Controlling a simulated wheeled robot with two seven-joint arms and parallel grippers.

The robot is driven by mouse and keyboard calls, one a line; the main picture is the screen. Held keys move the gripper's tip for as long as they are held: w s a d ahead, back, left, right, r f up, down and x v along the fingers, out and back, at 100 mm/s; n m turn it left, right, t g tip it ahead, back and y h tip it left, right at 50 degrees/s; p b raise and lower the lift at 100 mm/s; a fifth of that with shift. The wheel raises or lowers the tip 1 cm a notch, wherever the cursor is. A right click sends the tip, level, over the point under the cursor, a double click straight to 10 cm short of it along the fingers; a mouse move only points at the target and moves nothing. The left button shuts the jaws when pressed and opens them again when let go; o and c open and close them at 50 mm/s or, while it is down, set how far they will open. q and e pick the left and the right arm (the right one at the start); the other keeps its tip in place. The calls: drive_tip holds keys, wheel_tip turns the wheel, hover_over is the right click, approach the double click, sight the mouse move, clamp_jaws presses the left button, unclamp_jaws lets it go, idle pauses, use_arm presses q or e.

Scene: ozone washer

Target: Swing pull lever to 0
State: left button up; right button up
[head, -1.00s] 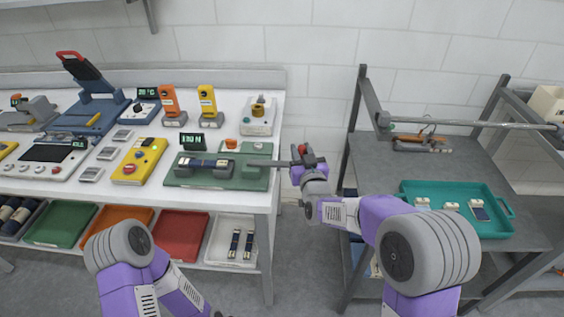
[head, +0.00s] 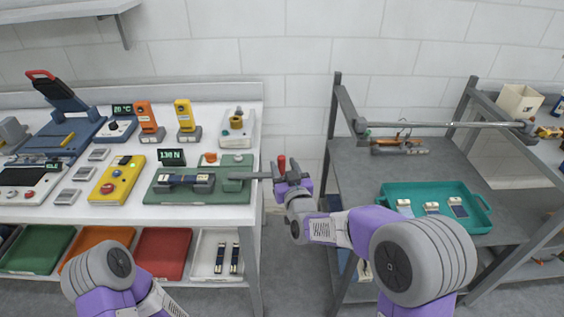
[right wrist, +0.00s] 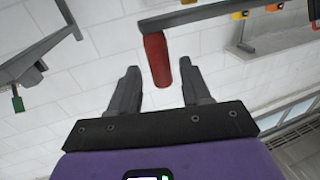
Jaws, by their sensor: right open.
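The pull tester has a green base (head: 190,194) near the right end of the white bench. A dark part lies across its clamp (head: 185,181). Its small display (head: 171,157) shows green figures that seem to end in N. The grey pull lever (head: 248,176) points right, past the bench edge, and ends in an upright red handle (head: 281,165). My right gripper (head: 286,178) is at the handle. In the right wrist view the red handle (right wrist: 157,60) stands between the open fingers (right wrist: 160,85), with gaps on both sides. My left gripper is out of view.
A yellow control box (head: 117,180) stands left of the tester, and a round-topped device (head: 237,128) stands behind it. A dark rack with a teal tray (head: 393,190) is at the right. The floor gap (head: 292,255) between bench and rack is clear.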

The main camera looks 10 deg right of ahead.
drive_tip(key=s, duration=0.4)
drive_tip(key=shift+s+d, duration=0.35)
drive_tip(key=shift+s, duration=0.05)
drive_tip(key=s+d+f+m+g+p, duration=0.15)
drive_tip(key=s+f+g, duration=0.35)
drive_tip(key=f, duration=0.8)
drive_tip(key=s+d+f+g+p, duration=0.15)
drive_tip(key=s+f+g, duration=0.3)
drive_tip(key=f, duration=0.85)
drive_tip(key=s+a+f+m+g, duration=0.1)
drive_tip(key=s+f+g, duration=0.3)
drive_tip(key=s, duration=0.5)
drive_tip(key=s+a+f+m+g+y+p, duration=0.1)
drive_tip(key=s+f+g, duration=0.3)
drive_tip(key=s, duration=0.6)
wheel_tip(320, 180, down, 3)
drive_tip(key=shift+s+a+r+m+y+p, duration=0.2)
drive_tip(key=shift+a+m+y+p, duration=0.15)
drive_tip(key=shift+a, duration=0.35)
drive_tip(key=shift+c, duration=0.5)
